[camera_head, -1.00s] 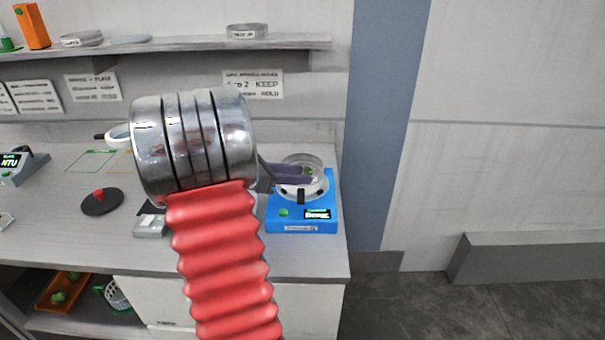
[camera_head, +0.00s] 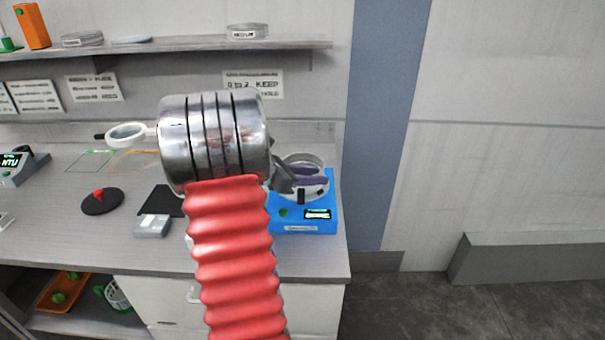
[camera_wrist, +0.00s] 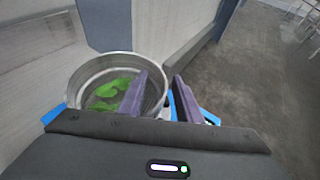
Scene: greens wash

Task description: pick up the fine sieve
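A round metal sieve (camera_head: 303,158) stands on the blue machine (camera_head: 328,223) at the right end of the counter. In the wrist view the sieve (camera_wrist: 76,88) holds bright green leafy pieces; I cannot read its mesh grade. My gripper (camera_head: 312,177) is at the front of the sieve in the head view, partly covering it. In the wrist view my gripper (camera_wrist: 160,82) is open, its two purple fingers apart. The left finger overlaps the sieve's right side and the right finger is outside it. Whether either finger touches the rim cannot be told.
Round metal dishes or sieves (camera_head: 247,31) sit on the shelf (camera_head: 180,46) above. A black disc with a red knob (camera_head: 99,197), a grey box (camera_head: 152,226) and a black-handled ring (camera_head: 125,133) are on the counter left of my arm. The wall is close behind.

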